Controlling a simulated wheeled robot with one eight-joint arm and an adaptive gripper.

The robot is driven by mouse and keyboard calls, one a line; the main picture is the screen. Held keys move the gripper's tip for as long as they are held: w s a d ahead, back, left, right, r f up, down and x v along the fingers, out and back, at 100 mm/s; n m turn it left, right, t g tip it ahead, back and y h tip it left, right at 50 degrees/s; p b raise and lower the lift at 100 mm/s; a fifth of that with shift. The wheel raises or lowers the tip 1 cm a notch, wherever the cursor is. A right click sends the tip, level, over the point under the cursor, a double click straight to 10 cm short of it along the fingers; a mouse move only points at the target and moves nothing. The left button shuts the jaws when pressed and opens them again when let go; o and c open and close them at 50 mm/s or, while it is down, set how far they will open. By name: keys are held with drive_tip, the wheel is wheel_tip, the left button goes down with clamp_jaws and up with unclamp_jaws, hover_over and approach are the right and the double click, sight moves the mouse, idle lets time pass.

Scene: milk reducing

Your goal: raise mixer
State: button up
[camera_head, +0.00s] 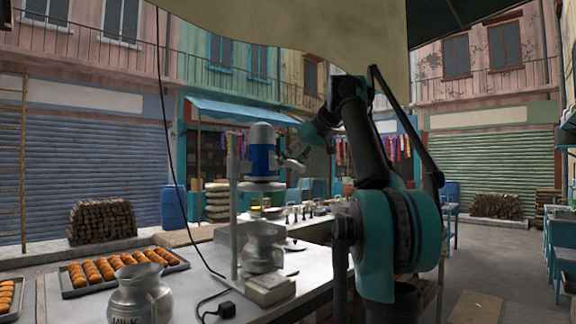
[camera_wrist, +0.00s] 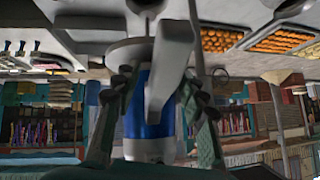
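The mixer (camera_head: 262,158) has a blue and white body and is mounted high on a grey stand (camera_head: 234,205) on the table. A metal jug (camera_head: 262,246) stands below it on the stand's base. My gripper (camera_head: 292,162) is at the mixer's right side in the head view. In the wrist view, which appears upside down, the mixer's blue body (camera_wrist: 135,122) and a grey bar (camera_wrist: 168,65) in front of it lie between the two fingers of my gripper (camera_wrist: 158,82). The fingers are spread apart. Contact with the mixer cannot be made out.
A metal milk jug (camera_head: 139,296) stands at the front left of the table (camera_head: 195,262). A tray (camera_head: 75,292) of fried food lies behind it. A black plug (camera_head: 226,309) and cable lie near the stand. Small items stand on the counter behind.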

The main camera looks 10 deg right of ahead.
drive_tip(key=shift+d, duration=0.1)
drive_tip(key=shift+v, duration=3.7)
